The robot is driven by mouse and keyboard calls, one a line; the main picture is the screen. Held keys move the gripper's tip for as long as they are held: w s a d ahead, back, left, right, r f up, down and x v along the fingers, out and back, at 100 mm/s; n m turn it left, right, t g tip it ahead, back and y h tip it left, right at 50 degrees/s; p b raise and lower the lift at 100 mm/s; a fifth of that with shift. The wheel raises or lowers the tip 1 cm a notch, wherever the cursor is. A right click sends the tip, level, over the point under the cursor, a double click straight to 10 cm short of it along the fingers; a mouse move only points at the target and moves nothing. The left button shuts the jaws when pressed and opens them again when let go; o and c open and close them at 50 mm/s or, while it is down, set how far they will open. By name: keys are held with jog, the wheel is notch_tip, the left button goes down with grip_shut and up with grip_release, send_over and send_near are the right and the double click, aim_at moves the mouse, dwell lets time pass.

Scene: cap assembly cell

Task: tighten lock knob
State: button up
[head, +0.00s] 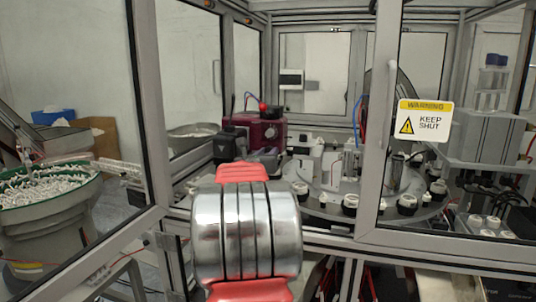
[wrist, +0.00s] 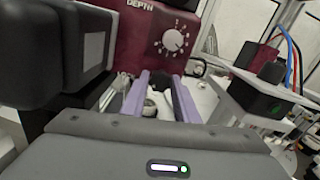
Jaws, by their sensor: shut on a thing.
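My gripper (wrist: 164,85) shows in the wrist view with its two purple-edged fingers reaching in below the maroon unit (wrist: 140,32). It is shut on a small part low on the front of that unit, which I take to be the lock knob. The knob is mostly hidden between the fingers, so its turn position cannot be made out. The maroon unit carries a white dial (wrist: 173,40) under the word DEPTH, above the fingers. In the head view the maroon unit (head: 265,132) stands behind my arm, and the fingertips are hidden there.
A dark block (wrist: 70,55) stands close on the left in the wrist view. A black-topped fixture (wrist: 262,95) with blue and red tubes is on the right. In the head view, a door frame with a warning sign (head: 423,120) and a round table with caps (head: 407,204) are at right.

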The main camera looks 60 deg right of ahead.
jog(key=c, duration=0.4)
jog(key=shift+o, duration=0.2)
jog(key=shift+m, duration=0.4)
jog(key=m, duration=2.5)
jog(key=shift+f+m, duration=0.3)
jog(key=shift+f, duration=0.15)
jog(key=o, duration=1.1)
jog(key=shift+r, duration=0.25)
jog(key=shift+c, duration=0.2)
